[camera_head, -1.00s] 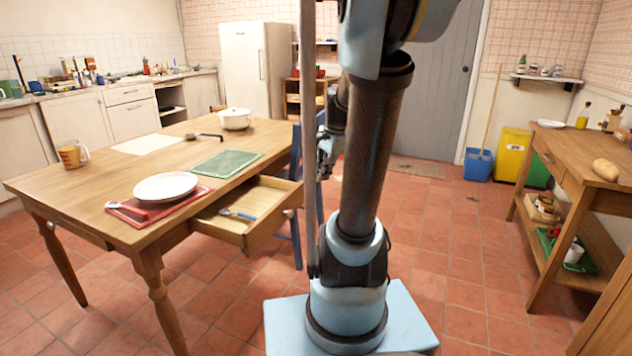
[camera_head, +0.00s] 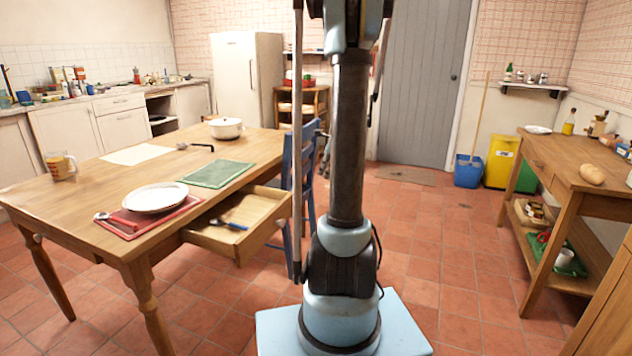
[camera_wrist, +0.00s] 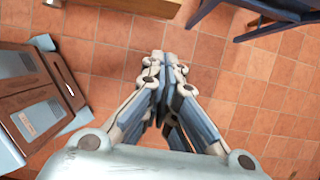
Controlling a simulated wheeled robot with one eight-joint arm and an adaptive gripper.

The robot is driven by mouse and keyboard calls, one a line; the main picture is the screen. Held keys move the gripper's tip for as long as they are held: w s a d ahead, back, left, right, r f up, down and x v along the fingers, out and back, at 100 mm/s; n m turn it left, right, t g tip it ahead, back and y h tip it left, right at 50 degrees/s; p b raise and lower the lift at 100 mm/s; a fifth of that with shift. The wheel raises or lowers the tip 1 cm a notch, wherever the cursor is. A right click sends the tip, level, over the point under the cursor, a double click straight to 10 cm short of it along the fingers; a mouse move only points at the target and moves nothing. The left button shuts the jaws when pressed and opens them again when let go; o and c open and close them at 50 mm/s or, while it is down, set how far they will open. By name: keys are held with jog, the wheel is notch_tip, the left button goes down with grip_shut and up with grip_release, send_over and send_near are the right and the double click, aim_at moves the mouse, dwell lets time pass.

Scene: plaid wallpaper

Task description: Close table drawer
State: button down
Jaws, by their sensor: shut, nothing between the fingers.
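The table drawer (camera_head: 265,234) stands pulled out from the right side of the wooden table (camera_head: 100,192) in the head view. A utensil with a blue handle (camera_head: 236,226) lies in it. A thin upright pole of mine crosses in front of its right end. In the wrist view, a wooden edge with a pale knob (camera_wrist: 53,3) shows at the top left, probably the drawer front. My gripper (camera_wrist: 165,70) is shut and empty, above the tiled floor, apart from that edge. In the head view my gripper is mostly hidden behind my column.
A blue chair (camera_head: 302,165) stands at the table's far right end; its blue parts also show at the wrist view's upper right (camera_wrist: 225,18). The tabletop bears a plate (camera_head: 155,197), a green mat (camera_head: 216,174) and a white pot (camera_head: 226,128). A wooden side table (camera_head: 560,160) stands right. Floor between is clear.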

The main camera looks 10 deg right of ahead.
jog(key=w+a+f, duration=0.4)
jog(key=a+f, duration=0.2)
jog(key=f, duration=0.2)
jog(key=shift+w+f, duration=0.15)
jog(key=shift+f, duration=0.05)
jog(key=shift+w, duration=0.1)
dwell(0.4)
